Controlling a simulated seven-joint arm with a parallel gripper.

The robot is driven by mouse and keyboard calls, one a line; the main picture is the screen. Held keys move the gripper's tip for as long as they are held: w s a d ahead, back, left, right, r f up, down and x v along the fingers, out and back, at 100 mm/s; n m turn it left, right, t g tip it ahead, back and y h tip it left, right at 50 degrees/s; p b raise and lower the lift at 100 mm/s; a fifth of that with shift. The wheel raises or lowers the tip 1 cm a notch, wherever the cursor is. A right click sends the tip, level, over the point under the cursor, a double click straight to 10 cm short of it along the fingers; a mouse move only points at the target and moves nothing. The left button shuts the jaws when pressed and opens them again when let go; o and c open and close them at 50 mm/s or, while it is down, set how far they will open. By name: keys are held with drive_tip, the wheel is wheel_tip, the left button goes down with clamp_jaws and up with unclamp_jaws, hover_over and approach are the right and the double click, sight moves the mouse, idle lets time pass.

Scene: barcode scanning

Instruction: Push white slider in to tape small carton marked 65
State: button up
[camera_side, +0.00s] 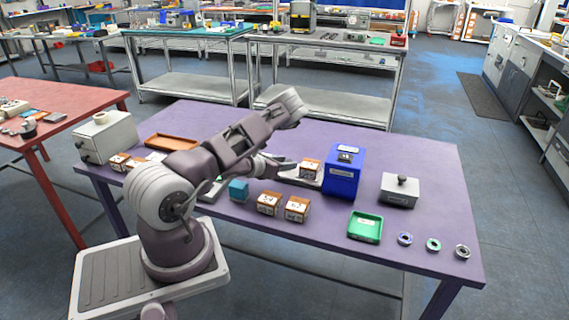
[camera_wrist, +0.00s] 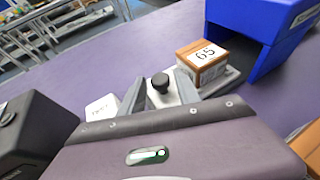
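The small carton marked 65 (camera_wrist: 203,60) sits on the slider (camera_wrist: 228,78), a pale plate at the mouth of the blue taping box (camera_wrist: 286,40). The slider's black knob (camera_wrist: 160,82) stands at its near end. My gripper (camera_wrist: 160,90) has its fingers apart on either side of the knob, with gaps showing; whether either finger touches it is unclear. In the side view my gripper (camera_side: 284,168) is just left of the carton (camera_side: 310,168) and the blue box (camera_side: 344,172).
Two brown cartons (camera_side: 283,206) and a teal block (camera_side: 238,190) stand in front of my arm. A grey box with a knob (camera_side: 399,190), a green tray (camera_side: 365,226) and several tape rolls (camera_side: 433,245) lie to the right. The table's right back is clear.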

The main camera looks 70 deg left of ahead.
clamp_jaws()
idle(1.2)
